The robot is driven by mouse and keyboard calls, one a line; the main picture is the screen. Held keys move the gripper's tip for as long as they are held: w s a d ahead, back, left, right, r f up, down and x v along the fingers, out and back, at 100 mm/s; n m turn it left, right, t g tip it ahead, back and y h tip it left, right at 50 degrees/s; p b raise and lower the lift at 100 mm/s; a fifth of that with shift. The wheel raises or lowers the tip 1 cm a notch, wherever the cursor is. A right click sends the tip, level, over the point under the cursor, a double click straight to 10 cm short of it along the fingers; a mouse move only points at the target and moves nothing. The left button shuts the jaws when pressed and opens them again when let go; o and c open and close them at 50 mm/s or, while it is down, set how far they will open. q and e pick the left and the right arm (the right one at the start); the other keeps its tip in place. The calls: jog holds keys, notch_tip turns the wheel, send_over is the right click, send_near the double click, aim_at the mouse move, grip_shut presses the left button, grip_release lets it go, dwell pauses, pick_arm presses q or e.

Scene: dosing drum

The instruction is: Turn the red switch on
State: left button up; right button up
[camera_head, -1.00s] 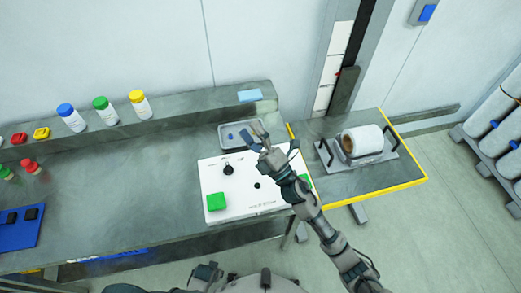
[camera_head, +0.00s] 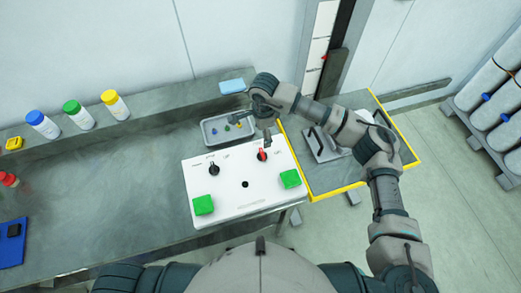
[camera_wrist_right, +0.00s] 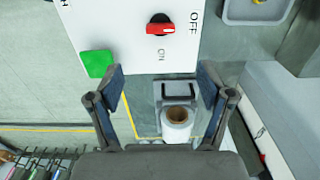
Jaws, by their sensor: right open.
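The red switch (camera_head: 262,156) is a knob on the upper right of the white panel (camera_head: 245,205). In the right wrist view the red switch (camera_wrist_right: 159,29) lies near the top, its white-marked end pointing right towards the OFF label, with ON printed below it. My right gripper (camera_head: 254,126) hangs just above the panel's back edge, near the switch. In the wrist view its two fingers (camera_wrist_right: 162,82) are spread apart with nothing between them, and the switch lies beyond the fingertips. My left gripper is not in view.
The panel also carries a black knob (camera_head: 213,169) and green buttons (camera_head: 203,205) (camera_head: 290,178). A grey tray (camera_head: 211,140) with small coloured pieces sits behind it. A white roll (camera_wrist_right: 176,118) on a stand is on the right. Capped bottles (camera_head: 74,113) line the back ledge.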

jog(key=p, duration=0.1)
send_over(262, 153)
jog(key=d, duration=0.1)
notch_tip(262, 153, down, 7)
jog(key=f, duration=0.1)
jog(key=a+f, duration=0.1)
jog(key=f, duration=0.3)
jog(key=shift+a+f+p, duration=0.2)
jog(key=shift+a+p, duration=0.1)
jog(key=shift+p, duration=0.05)
jog(key=shift+w+a+f, duration=0.1)
jog(key=shift+a+f, duration=0.05)
jog(key=shift+f, duration=0.35)
jog(key=shift+d, duration=0.9)
jog(key=c, duration=1.2)
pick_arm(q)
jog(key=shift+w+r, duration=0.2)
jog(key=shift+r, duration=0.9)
pick_arm(e)
jog(key=shift+o, duration=0.2)
jog(key=shift+a, duration=0.5)
